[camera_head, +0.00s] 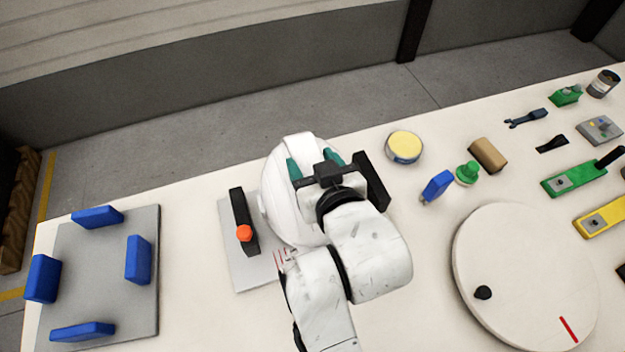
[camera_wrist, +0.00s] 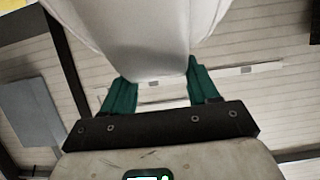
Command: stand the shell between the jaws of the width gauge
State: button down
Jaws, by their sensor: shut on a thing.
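The white helmet shell (camera_head: 278,215) is over the width gauge's grey plate (camera_head: 242,275), between its two black jaws. The left jaw (camera_head: 240,205), with an orange knob (camera_head: 244,233), stands close beside the shell's left side. The right jaw (camera_head: 372,182) shows behind my wrist. My gripper (camera_head: 314,165) has its teal fingers shut on the shell's ridge. In the wrist view the shell (camera_wrist: 140,40) fills the top middle, between the fingertips of my gripper (camera_wrist: 160,85). My arm hides the shell's right part, and I cannot tell whether its underside touches the plate.
A grey plate with several blue blocks (camera_head: 138,258) lies at left. A white turntable (camera_head: 510,250) with a black knob is at right. A yellow-topped tin (camera_head: 404,147), a blue block (camera_head: 437,186) and a green piece (camera_head: 467,173) stand right of the gauge. Several tools lie farther right.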

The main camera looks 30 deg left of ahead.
jog(key=shift+f, duration=2.2)
jog(key=shift+c, duration=1.4)
grip_release()
jog(key=shift+s+d, duration=0.15)
jog(key=v, duration=1.1)
jog(key=shift+s+d+r+b, duration=0.2)
jog(key=shift+d+b, duration=0.1)
